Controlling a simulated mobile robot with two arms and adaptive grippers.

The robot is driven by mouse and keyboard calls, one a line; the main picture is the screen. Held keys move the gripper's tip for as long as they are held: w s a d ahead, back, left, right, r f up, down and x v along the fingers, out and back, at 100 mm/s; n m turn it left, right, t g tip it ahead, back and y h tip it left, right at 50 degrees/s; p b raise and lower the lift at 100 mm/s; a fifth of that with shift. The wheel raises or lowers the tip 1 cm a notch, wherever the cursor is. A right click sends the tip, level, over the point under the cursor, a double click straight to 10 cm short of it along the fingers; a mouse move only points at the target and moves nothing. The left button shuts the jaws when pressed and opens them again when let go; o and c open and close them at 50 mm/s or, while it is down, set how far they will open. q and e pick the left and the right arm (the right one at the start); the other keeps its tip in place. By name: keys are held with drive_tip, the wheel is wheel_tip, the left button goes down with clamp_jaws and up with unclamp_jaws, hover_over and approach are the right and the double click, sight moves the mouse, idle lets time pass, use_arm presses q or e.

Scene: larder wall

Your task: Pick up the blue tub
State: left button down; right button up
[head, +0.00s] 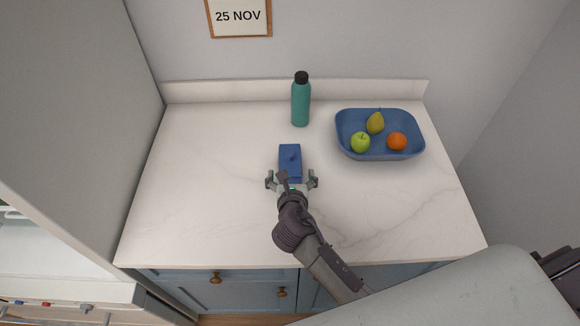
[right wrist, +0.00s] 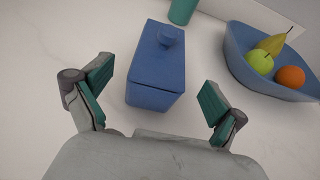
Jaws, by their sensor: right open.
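The blue tub (head: 290,160) is a small box with a knobbed lid, upright on the pale marble counter, left of the fruit tray. In the right wrist view the tub (right wrist: 157,78) stands just ahead of the fingers, nearer the left finger. My right gripper (head: 291,180) is open and empty at the near end of the tub. In the right wrist view its fingers (right wrist: 155,98) are spread wider than the tub, and a gap shows on each side. My left gripper is not in view.
A teal bottle (head: 301,104) with a black cap stands behind the tub. A blue tray (head: 380,154) with a pear (head: 375,123), a green apple (head: 360,142) and an orange (head: 397,141) is to the right. The counter's left side is clear.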

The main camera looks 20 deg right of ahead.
drive_tip(key=shift+p+x, duration=0.3)
drive_tip(key=shift+x, duration=0.8)
drive_tip(key=x, duration=0.3)
drive_tip(key=shift+w, duration=0.2)
drive_tip(key=shift+w+f, duration=0.2)
drive_tip(key=shift+s+r, duration=0.1)
drive_tip(key=shift+s, duration=0.05)
drive_tip(key=c, duration=1.2)
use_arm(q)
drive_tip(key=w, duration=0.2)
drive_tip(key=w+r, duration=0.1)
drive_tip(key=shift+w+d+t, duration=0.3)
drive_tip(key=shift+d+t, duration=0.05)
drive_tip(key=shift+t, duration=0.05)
use_arm(e)
drive_tip(key=c, duration=0.6)
